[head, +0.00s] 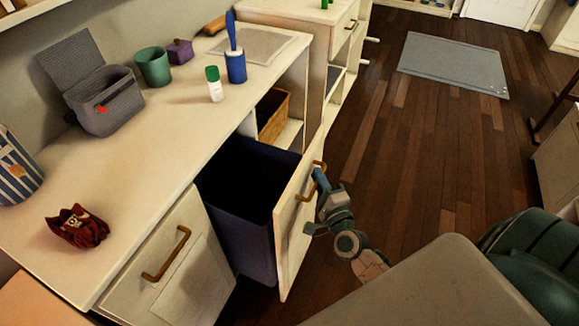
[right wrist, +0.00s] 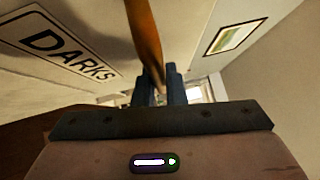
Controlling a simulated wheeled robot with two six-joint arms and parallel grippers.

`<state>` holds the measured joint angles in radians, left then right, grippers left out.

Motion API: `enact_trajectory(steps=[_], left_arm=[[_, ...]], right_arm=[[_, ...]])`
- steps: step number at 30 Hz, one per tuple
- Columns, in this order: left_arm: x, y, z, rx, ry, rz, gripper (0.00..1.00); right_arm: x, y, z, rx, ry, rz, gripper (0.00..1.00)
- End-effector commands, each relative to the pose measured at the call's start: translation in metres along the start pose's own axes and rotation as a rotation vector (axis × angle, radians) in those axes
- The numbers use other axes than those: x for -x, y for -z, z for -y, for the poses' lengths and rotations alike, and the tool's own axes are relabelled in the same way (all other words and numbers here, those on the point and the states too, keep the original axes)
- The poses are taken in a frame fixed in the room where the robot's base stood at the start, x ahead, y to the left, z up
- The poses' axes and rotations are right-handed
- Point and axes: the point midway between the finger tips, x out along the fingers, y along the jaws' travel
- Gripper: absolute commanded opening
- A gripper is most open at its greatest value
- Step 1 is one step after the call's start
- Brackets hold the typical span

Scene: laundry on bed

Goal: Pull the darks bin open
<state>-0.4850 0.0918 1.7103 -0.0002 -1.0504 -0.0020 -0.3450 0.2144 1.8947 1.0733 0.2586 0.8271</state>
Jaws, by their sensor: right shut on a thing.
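The darks bin (head: 240,210) is a dark navy, empty-looking bin behind a cream front panel (head: 296,230). It stands pulled out from under the counter, tilted outward. A "DARKS" label (right wrist: 68,55) shows on the panel in the right wrist view. My right gripper (head: 318,183) is shut on the brass handle (head: 304,182) of this panel. The handle (right wrist: 143,40) also runs between the fingers in the right wrist view. My left gripper is not in view.
A second closed cream front with a brass handle (head: 167,256) is to the left. Wooden floor (head: 440,150) is clear to the right.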

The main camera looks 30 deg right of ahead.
Motion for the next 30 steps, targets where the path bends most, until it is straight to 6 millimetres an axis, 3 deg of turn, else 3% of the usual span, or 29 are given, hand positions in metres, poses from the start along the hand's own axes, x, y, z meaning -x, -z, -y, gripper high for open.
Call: enact_trajectory(steps=[3,9,25,26,27,29,30], left_arm=[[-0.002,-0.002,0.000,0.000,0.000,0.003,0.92],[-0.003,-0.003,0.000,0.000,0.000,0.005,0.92],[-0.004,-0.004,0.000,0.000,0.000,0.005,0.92],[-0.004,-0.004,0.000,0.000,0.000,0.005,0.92],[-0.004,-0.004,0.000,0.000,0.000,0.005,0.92],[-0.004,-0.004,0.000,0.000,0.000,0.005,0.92],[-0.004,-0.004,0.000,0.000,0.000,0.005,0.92]], right_arm=[[0.020,0.020,0.005,0.004,-0.003,0.002,0.00],[0.040,0.040,0.011,0.002,0.000,0.001,0.00],[0.047,0.047,0.013,-0.001,0.002,-0.002,0.00],[0.047,0.047,0.013,-0.001,0.002,-0.002,0.15],[0.047,0.047,0.013,-0.001,0.002,-0.002,0.23],[0.047,0.047,0.013,-0.001,0.002,-0.002,0.32],[0.047,0.047,0.013,-0.001,0.002,-0.002,0.32]])
